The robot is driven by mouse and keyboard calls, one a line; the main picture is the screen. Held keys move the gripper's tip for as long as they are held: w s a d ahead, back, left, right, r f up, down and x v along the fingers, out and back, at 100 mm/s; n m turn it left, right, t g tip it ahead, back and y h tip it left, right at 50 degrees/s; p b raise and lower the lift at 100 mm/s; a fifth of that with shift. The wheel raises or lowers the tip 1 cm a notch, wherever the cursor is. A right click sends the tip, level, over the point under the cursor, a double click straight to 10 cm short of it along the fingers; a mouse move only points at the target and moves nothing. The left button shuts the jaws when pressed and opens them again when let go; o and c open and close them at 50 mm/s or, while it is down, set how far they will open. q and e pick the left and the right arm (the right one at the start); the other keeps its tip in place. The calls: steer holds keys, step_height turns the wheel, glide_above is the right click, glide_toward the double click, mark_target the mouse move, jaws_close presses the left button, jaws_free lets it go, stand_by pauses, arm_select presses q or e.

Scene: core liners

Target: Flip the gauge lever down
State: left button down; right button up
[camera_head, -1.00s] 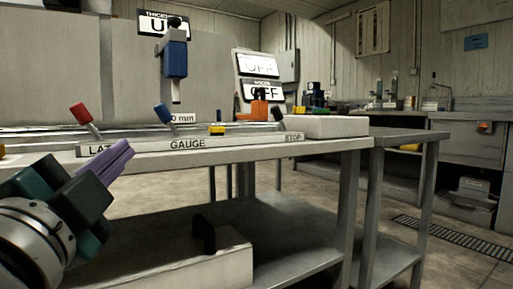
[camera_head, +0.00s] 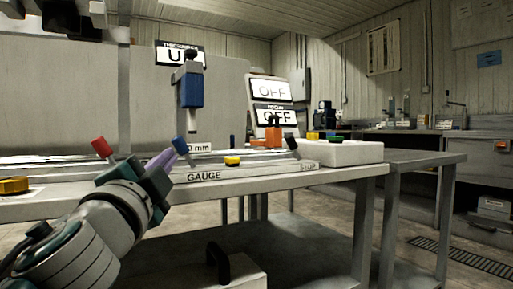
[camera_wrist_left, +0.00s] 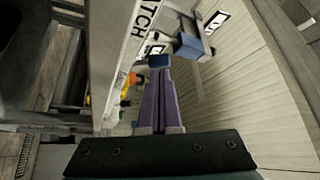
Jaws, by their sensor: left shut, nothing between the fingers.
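The gauge lever has a blue knob (camera_head: 180,146) and stands raised, leaning left, above the GAUGE label (camera_head: 204,176) on the bench's front rail. In the left wrist view the blue knob (camera_wrist_left: 159,61) sits just beyond the fingertips. My left gripper (camera_head: 170,156) has purple fingers that are shut and empty, with tips beside the lever just below its knob. The fingers (camera_wrist_left: 161,78) also run together up the left wrist view. I cannot tell whether they touch the lever. The lever's base is partly hidden by the gripper. My right gripper is not in view.
A red-knobbed lever (camera_head: 101,147) stands left of my gripper, and a black-knobbed lever (camera_head: 291,143) near the STOP label. A blue thickness gauge (camera_head: 191,90) hangs above the bench. A yellow block (camera_head: 232,161) lies right of the blue lever. Two signs read OFF.

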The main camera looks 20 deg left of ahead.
mark_target(179, 146)
arm_select(q)
steer(key=shift+x, duration=1.75)
